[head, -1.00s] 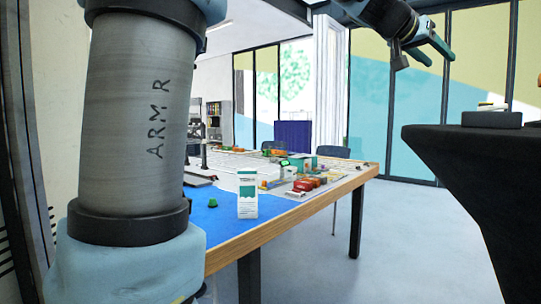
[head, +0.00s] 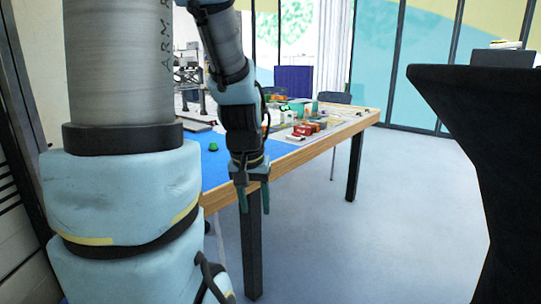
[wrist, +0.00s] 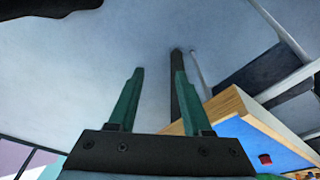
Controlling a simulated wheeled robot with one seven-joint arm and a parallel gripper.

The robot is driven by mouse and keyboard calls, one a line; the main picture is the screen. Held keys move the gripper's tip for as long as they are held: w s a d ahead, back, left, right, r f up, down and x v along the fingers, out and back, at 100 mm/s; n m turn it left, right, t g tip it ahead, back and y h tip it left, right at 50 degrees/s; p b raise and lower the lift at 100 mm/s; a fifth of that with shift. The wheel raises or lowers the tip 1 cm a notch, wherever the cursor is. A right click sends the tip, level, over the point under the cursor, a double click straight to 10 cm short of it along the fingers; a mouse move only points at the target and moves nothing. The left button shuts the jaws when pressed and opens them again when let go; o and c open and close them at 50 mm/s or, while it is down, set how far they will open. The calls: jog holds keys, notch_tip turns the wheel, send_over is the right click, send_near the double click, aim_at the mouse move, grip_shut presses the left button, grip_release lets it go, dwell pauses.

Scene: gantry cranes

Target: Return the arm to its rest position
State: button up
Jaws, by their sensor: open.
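My gripper (head: 254,203) hangs at the end of my arm in front of the table's near edge in the head view, fingers pointing down. Its two green fingers are apart with nothing between them. In the wrist view my gripper (wrist: 159,82) is also open, with only the grey floor between the fingertips. My forearm and wrist cover part of the table's near end, and a tall link of mine fills the left of the head view.
The wooden-edged table (head: 318,147) has a blue mat (head: 215,172) with a small green object (head: 213,147). Several red blocks (head: 303,129) lie farther back. A black-draped stand (head: 455,130) is at the right. The floor between is clear.

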jog(key=s+a+f+g+p, duration=0.1)
jog(key=s+a+f, duration=0.1)
jog(key=s+a, duration=0.15)
notch_tip(320, 180, up, 12)
jog(key=p, duration=1.1)
jog(key=shift+s+d+n+y+p, duration=0.2)
jog(key=shift+s+n+y+p, duration=0.05)
jog(key=shift+n+y+p, duration=0.1)
jog(key=shift+o, duration=0.4)
jog(key=shift+r, duration=0.15)
